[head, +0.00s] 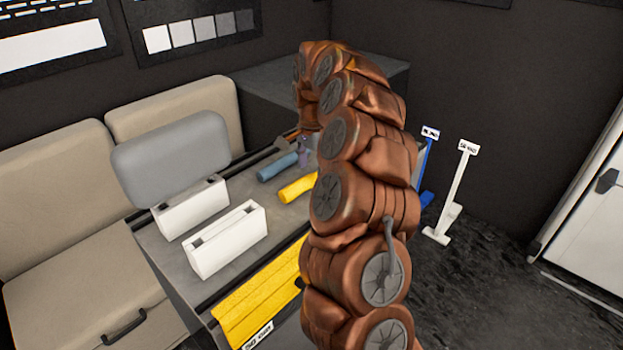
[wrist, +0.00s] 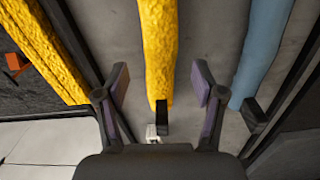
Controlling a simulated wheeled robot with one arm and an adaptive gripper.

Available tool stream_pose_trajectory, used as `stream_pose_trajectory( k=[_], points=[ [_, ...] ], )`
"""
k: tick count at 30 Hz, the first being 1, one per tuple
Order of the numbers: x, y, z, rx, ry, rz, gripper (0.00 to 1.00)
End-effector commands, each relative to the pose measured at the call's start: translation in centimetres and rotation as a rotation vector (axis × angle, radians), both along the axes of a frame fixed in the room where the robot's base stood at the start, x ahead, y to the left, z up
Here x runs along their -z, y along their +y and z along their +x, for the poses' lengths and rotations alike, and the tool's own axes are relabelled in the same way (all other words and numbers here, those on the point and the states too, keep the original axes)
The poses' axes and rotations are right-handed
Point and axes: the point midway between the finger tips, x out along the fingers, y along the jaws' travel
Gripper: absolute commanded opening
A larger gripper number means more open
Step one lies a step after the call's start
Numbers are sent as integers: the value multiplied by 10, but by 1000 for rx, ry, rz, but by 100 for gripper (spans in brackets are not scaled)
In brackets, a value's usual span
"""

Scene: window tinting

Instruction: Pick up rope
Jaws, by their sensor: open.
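No piece is plainly a rope. A yellow rough-surfaced roll (head: 298,187) lies on the grey bench top; in the wrist view this long yellow piece (wrist: 158,40) runs down between my fingers, with a dark end piece. My gripper (wrist: 160,82) is open, its two purple-lined fingers on either side of the yellow roll with gaps to it. I cannot tell its height above the roll. In the head view a bit of my gripper (head: 305,148) shows by the roll; my arm hides the remainder.
A blue roll (head: 277,167) lies beside the yellow roll, and to the right of it in the wrist view (wrist: 264,50). White holders (head: 227,240) and a grey pad (head: 170,158) stand left. Beige seats (head: 75,260) adjoin the bench.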

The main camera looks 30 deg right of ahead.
Motion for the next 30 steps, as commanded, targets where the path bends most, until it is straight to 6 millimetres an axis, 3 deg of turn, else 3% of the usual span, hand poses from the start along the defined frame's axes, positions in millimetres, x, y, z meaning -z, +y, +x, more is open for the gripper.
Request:
stream_pose_trajectory(
  k=[6, 14, 30],
  points=[
    [28, -1, 0, -1, 1, 0, 69],
    [34, -1, 0, 0, -2, -1, 69],
    [33, -1, 0, -1, -1, -1, 15]
  ],
)
